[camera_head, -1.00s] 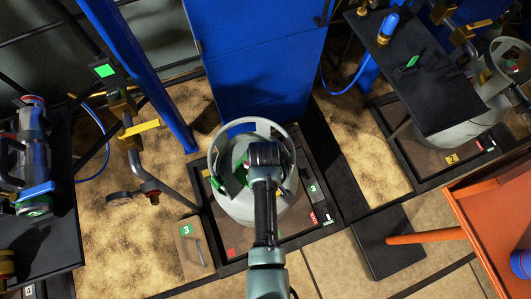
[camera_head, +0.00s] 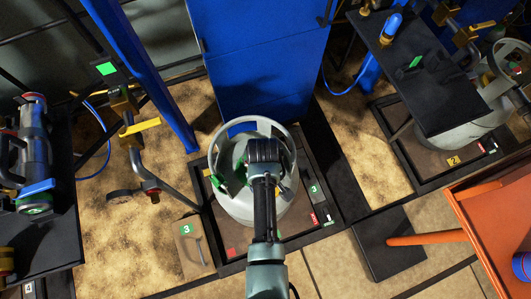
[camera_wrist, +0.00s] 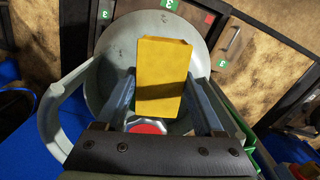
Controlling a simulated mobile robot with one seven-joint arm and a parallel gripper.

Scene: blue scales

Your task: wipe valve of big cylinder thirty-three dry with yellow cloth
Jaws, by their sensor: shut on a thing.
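The yellow cloth (camera_wrist: 160,62) is a folded block between the fingers of my gripper (camera_wrist: 162,92), which is shut on it. The big grey cylinder (camera_head: 256,205) stands upright below, with an open ring collar (camera_head: 238,127) on top. My gripper (camera_head: 264,152) is over the cylinder's top, within the collar's outline, and hides the cloth in the head view. In the wrist view a red part with a pale faceted rim (camera_wrist: 148,128) shows just below the cloth; it may be the valve. I cannot tell whether the cloth touches it. Green number 3 tags lie near the cylinder.
A blue panel (camera_head: 260,60) stands directly behind the cylinder. A pipe with a gauge and yellow lever (camera_head: 140,127) is at left. A second cylinder (camera_head: 455,140) is partly under a black shelf (camera_head: 430,85) at right. An orange table (camera_head: 500,220) stands front right.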

